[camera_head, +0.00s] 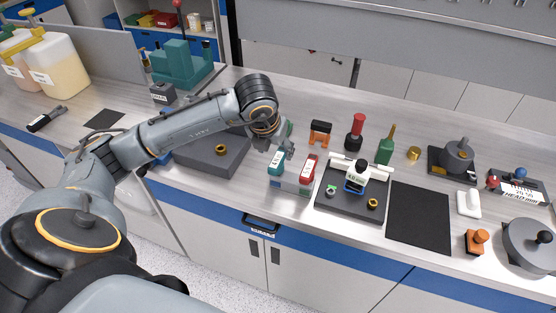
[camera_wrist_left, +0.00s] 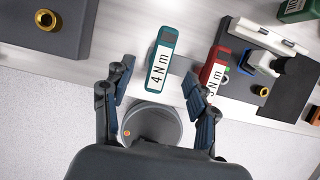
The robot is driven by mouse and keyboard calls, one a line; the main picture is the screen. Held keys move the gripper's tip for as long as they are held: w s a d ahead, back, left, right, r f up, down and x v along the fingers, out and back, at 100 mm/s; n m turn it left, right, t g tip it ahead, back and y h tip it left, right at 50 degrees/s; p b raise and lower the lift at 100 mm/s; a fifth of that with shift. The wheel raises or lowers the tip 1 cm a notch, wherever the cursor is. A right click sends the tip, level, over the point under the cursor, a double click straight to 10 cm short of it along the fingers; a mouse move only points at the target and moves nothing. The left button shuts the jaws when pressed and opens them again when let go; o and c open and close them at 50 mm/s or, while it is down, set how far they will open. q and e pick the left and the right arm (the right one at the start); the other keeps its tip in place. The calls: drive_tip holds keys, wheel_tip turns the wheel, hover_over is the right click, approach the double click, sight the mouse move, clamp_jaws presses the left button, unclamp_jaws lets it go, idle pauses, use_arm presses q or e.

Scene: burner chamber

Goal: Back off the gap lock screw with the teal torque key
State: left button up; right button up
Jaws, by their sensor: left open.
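The teal torque key (camera_head: 276,163), marked 4 N m, stands beside a red key (camera_head: 307,168) at a small grey holder (camera_head: 291,187). In the left wrist view the teal key (camera_wrist_left: 160,62) shows ahead, between the spread fingers of my left gripper (camera_wrist_left: 158,75). The red key (camera_wrist_left: 213,72) lies just beyond the right finger. In the head view my open, empty left gripper (camera_head: 277,139) is just behind the teal key. I cannot tell whether they touch. The gap lock screw cannot be made out for sure. A dark plate (camera_head: 340,205) carries a white-and-blue device (camera_head: 356,179) and a brass fitting (camera_head: 373,203).
A dark block with a brass ring (camera_head: 221,150) lies left of the keys. An orange stand (camera_head: 320,132), a red-handled tool (camera_head: 355,132) and a green bottle (camera_head: 385,148) stand behind. A black mat (camera_head: 420,217) lies bare at right.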

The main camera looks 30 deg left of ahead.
sight(278, 157)
use_arm(q)
drive_tip(key=shift+w+f, duration=0.1)
drive_tip(key=shift+f, duration=0.25)
drive_tip(key=p+x, duration=0.3)
drive_tip(key=x, duration=0.1)
drive_tip(key=shift+w+f, duration=0.15)
drive_tip(key=shift+f, duration=0.2)
drive_tip(key=shift+w+f, duration=0.15)
drive_tip(key=shift+f, duration=0.2)
drive_tip(key=shift+r, duration=0.1)
clamp_jaws()
